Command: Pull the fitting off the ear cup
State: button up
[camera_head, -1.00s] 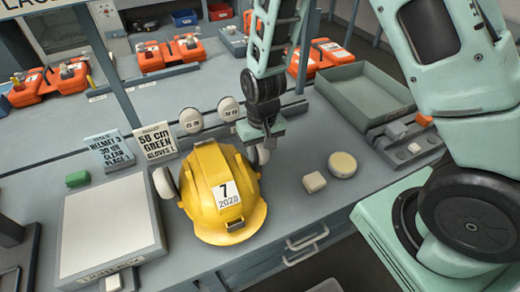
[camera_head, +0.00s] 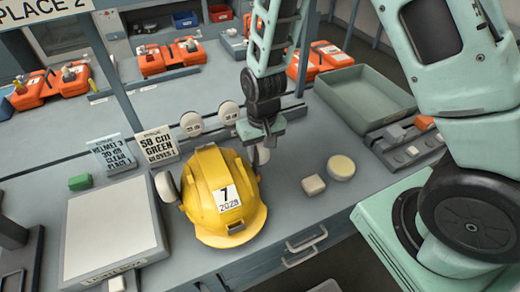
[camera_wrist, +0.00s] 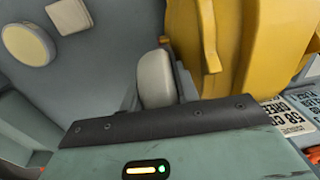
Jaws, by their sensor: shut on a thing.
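My gripper (camera_head: 266,140) points down at this ear cup, against the hat's right side.
A white square block (camera_head: 313,185) and a round cream disc (camera_head: 341,167) lie right of the hat. A light panel (camera_head: 115,230) is at the left. Label cards (camera_head: 158,145) and two round discs (camera_head: 228,112) stand behind. A grey-green tray (camera_head: 365,95) is at the back right.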

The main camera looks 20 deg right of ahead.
jog(key=shift+r+p, duration=1.3)
jog(key=shift+r, duration=0.35)
jog(key=shift+r+p, duration=1.65)
jog(key=shift+r, duration=0.4)
